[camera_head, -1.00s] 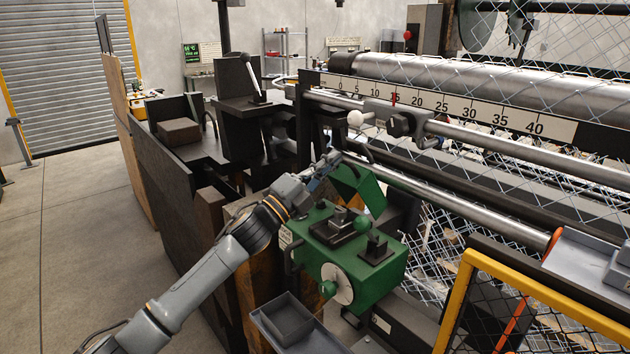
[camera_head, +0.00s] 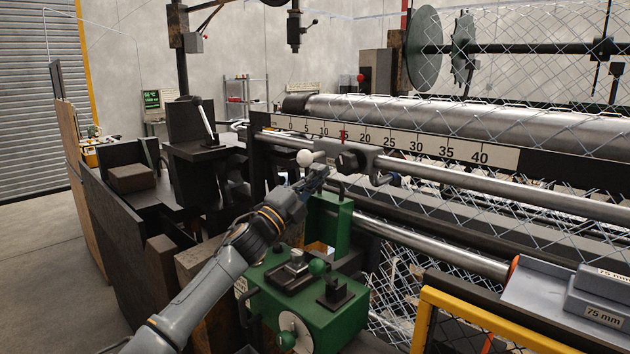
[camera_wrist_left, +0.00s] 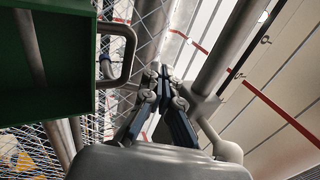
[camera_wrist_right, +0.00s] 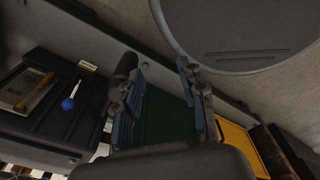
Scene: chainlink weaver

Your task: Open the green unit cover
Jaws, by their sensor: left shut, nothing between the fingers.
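The green unit (camera_head: 310,298) stands below the rails in the head view, with a knob and dark fittings on its top. Its green cover (camera_head: 343,230) stands raised at the back of the unit, with a dark handle (camera_head: 337,187) at its upper edge. In the left wrist view the cover (camera_wrist_left: 40,110) fills the left side and its handle (camera_wrist_left: 122,60) lies left of my fingers. My left gripper (camera_head: 320,172) is shut and empty, close by the cover's top; contact is unclear. My right gripper (camera_wrist_right: 160,85) shows only in its wrist view, open and empty.
A rail carriage with a white ball knob (camera_head: 304,158) is close to my left gripper. A steel rail (camera_head: 430,245) runs behind the cover. A yellow-framed mesh guard (camera_head: 490,315) and a grey tray (camera_head: 535,290) stand at the right.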

